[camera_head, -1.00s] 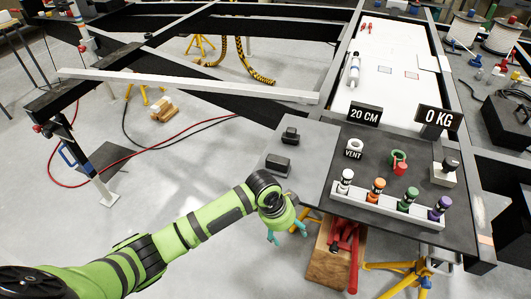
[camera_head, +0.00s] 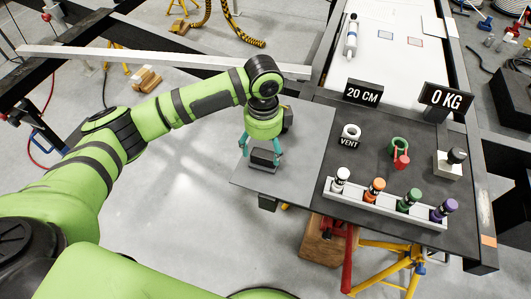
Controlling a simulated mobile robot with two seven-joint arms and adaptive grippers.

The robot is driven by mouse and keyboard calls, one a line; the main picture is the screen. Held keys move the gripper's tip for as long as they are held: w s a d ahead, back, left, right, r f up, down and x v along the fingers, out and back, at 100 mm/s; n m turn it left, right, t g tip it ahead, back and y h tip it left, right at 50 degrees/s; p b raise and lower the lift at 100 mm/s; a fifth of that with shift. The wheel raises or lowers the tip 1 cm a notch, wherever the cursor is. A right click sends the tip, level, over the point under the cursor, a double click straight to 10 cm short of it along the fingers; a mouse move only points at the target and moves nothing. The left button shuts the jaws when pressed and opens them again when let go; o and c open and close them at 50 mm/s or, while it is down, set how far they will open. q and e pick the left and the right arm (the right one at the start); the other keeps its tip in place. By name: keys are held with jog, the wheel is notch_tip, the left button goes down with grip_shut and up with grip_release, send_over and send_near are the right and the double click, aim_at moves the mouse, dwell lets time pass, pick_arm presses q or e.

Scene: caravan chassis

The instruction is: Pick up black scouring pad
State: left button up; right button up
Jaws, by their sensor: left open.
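A black block (camera_head: 263,160), which looks like the scouring pad, lies on the grey side panel (camera_head: 305,150) left of the dark worktop. My left gripper (camera_head: 261,152) points down over it, with its teal fingers apart on either side of the block. Whether the fingertips touch it cannot be told. A second dark item (camera_head: 287,119) sits behind the gripper and is partly hidden by it. My right gripper is not in view.
Right of the panel, a white rack (camera_head: 385,206) holds several coloured-cap bottles. Behind it are a white VENT ring (camera_head: 350,134), a green ring (camera_head: 398,147), and the 20 CM (camera_head: 362,94) and 0 KG (camera_head: 444,98) signs. The panel's front part is clear.

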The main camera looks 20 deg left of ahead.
aim_at(265, 156)
pick_arm(q)
notch_tip(265, 156, down, 4)
jog(key=shift+s+d+r+p, duration=0.15)
jog(key=shift+p, duration=0.2)
jog(key=shift+f, duration=0.6)
jog(key=c, duration=1.2)
jog(key=shift+c, duration=0.6)
jog(key=shift+w+r, duration=0.2)
jog(key=shift+r, duration=0.35)
notch_tip(265, 156, up, 3)
jog(key=shift+f+b, duration=0.1)
jog(key=shift+b, duration=0.25)
jog(key=d+r, duration=0.2)
jog(key=d, duration=0.2)
jog(key=s+d+r+b, duration=0.1)
jog(key=d+r, duration=0.1)
jog(key=d, duration=0.1)
jog(key=s+d+r, duration=0.1)
jog(key=d+r, duration=0.2)
jog(key=d, duration=0.1)
jog(key=shift+d+r+b, duration=0.1)
jog(key=shift+d+b, duration=0.2)
jog(key=shift+b, duration=0.05)
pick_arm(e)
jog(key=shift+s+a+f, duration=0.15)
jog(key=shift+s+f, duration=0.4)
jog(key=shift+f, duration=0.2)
